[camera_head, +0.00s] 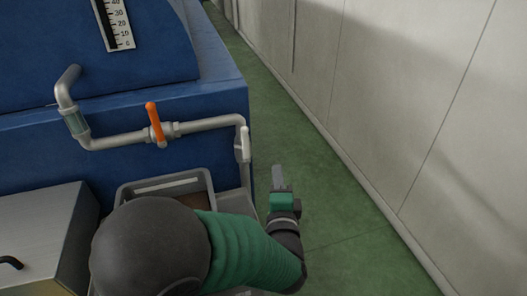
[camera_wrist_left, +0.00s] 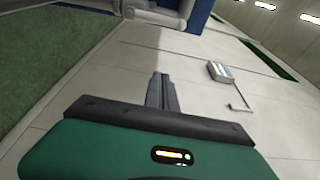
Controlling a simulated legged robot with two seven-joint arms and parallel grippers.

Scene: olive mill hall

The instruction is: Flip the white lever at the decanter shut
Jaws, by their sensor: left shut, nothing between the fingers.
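The white lever (camera_head: 245,143) hangs roughly upright at the right end of the grey pipe (camera_head: 205,124), by the corner of the blue decanter (camera_head: 222,88). My left gripper (camera_head: 278,170) is shut and empty. In the head view it appears to the right of the white lever and a little lower, with a gap between them. Its closed fingers also show in the left wrist view (camera_wrist_left: 161,88), pointing at the wall. There a pale pipe fitting (camera_wrist_left: 155,15) shows at the top; I cannot tell the lever apart there. My right gripper is not in view.
An orange lever (camera_head: 155,124) sits on the same pipe, left of the white one. A grey crate (camera_head: 165,184) and a metal box (camera_head: 40,225) stand below. Green floor (camera_head: 330,215) lies open between decanter and pale wall (camera_head: 410,90).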

